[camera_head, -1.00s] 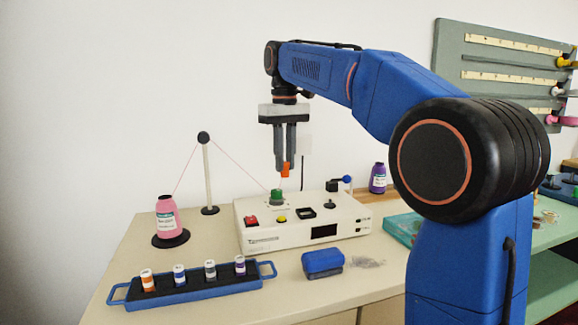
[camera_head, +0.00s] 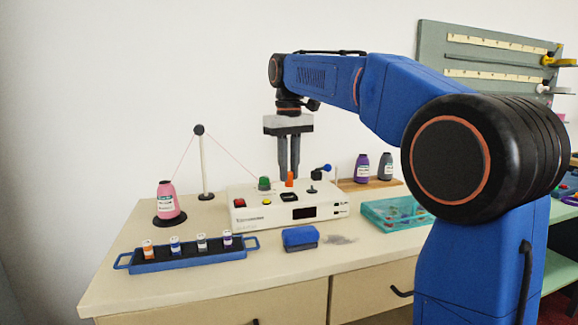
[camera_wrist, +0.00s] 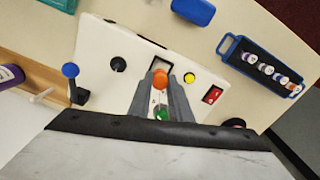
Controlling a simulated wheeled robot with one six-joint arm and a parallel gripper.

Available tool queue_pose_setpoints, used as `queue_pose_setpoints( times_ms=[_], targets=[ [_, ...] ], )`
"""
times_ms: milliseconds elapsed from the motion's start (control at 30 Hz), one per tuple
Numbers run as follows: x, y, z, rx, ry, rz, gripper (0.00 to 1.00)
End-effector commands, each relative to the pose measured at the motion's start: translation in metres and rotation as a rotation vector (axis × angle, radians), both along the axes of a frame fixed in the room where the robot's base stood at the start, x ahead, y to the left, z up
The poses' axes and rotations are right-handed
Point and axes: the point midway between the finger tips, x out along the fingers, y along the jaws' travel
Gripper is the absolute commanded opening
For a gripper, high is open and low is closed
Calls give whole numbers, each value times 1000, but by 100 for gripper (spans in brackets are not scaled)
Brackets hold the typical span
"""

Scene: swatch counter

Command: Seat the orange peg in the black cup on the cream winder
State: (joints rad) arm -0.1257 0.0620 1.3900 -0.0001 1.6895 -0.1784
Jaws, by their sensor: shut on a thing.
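The cream winder (camera_head: 245,215) stands on the counter. Its black cup (camera_head: 293,198) is a dark square opening in the top, between the green knob (camera_head: 264,183) and the black lever knob (camera_head: 312,190). My gripper (camera_head: 289,177) points down and is shut on the orange peg (camera_head: 290,181), which looks upright. The peg's lower end shows just above and behind the cup in the head view; I cannot tell the exact gap.
A red button (camera_head: 239,203) and yellow button (camera_head: 267,201) are on the winder. A blue-balled lever (camera_head: 325,169) rises at its right. A blue tray (camera_head: 190,262) of small spools, a blue block (camera_head: 300,237), a pink cone (camera_head: 166,201) and a teal box (camera_head: 395,213) stand around it.

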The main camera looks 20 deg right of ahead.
Motion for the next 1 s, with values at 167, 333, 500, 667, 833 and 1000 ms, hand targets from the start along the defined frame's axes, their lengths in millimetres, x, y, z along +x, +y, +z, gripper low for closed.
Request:
queue_pose_setpoints(
  times_ms=[167,333,500,667,833,1000],
  targets=[
    [-1,0,-8,-1,2,0,0],
    [0,0,-14,0,0,0,0],
    [-1,0,-21,0,1,0,0],
    [0,0,-27,0,0,0,0],
    [0,0,-32,0,1,0,0],
    [0,0,-35,0,1,0,0]
  ],
)
